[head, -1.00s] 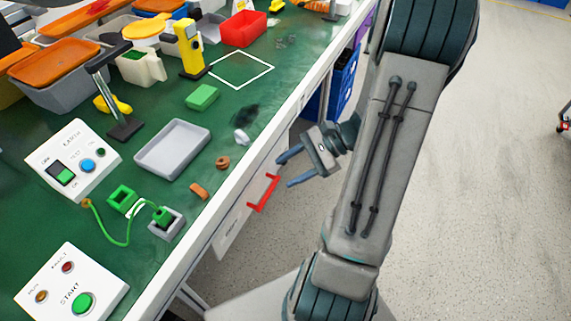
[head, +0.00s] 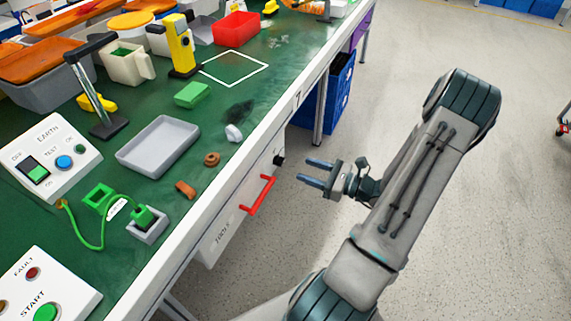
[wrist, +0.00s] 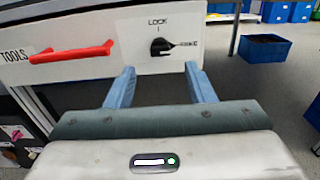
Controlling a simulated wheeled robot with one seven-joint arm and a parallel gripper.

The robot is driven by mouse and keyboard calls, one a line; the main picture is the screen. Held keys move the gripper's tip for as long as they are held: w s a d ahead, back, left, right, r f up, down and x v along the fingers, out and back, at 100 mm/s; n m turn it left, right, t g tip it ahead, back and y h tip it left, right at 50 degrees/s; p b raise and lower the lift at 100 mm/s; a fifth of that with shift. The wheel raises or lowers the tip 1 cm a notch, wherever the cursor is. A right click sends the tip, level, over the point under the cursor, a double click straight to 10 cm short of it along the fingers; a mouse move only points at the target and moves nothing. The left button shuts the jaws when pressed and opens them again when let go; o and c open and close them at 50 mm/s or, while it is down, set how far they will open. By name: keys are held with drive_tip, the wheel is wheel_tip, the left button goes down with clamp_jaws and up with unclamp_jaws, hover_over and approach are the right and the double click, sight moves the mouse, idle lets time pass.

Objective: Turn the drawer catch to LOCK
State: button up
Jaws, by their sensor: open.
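The drawer catch is a black rotary knob (wrist: 160,47) on the white drawer front (wrist: 130,60). In the wrist view its pointer aims right, toward a small blurred label, and the word LOCK stands above it with a tick mark. In the head view the knob (head: 279,160) shows small, right of the red handle (head: 259,195). My gripper (head: 308,171) is open and empty, apart from the drawer and facing it. In the wrist view the gripper (wrist: 160,70) has its blue fingers on either side below the knob, not touching it.
The red handle (wrist: 72,53) sticks out left of the knob, by a TOOLS label (wrist: 14,55). A green bench top (head: 215,130) with trays and switch boxes lies above the drawer. A blue crate (head: 333,95) stands beyond, under the bench.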

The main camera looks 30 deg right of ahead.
sight(283, 162)
drive_tip(key=b+x, duration=0.1)
drive_tip(key=x, duration=0.7)
drive_tip(key=c, duration=1)
